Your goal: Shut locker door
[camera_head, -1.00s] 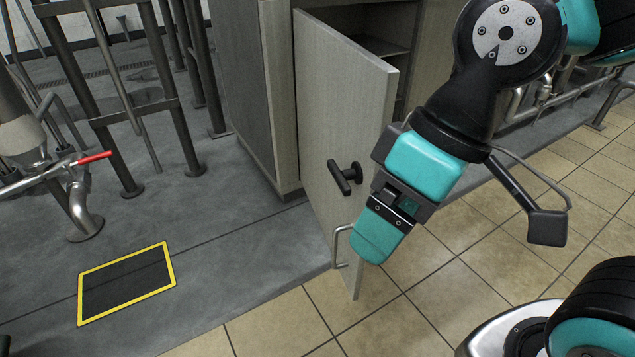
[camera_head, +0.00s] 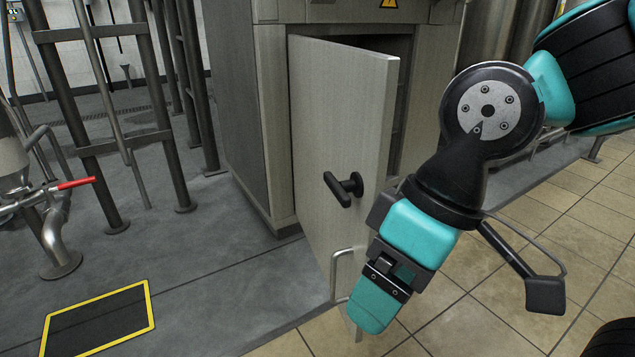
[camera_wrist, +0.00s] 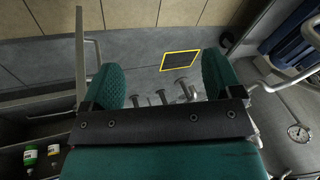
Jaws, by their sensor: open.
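The locker door (camera_head: 330,125) is a pale grey panel that stands ajar on the front of the locker (camera_head: 272,150), with a dark gap on its right side. It carries a black T-shaped handle (camera_head: 344,188) and a bent metal bar handle (camera_head: 340,276) low down. My gripper (camera_head: 375,318) points down in front of the door's lower right edge, close to the bar handle. Whether it touches the door cannot be told. In the wrist view the two teal fingers (camera_wrist: 165,80) are apart with nothing between them. The door shows edge-on there as a thin upright strip (camera_wrist: 80,50), left of the fingers.
A yellow-framed dark floor plate (camera_head: 100,320) lies at the lower left. Dark metal legs (camera_head: 110,120) and a red-levered pipe (camera_head: 72,184) stand at the left. Tiled floor (camera_head: 560,225) is open at the right. Bottles (camera_wrist: 30,158) stand in the open locker.

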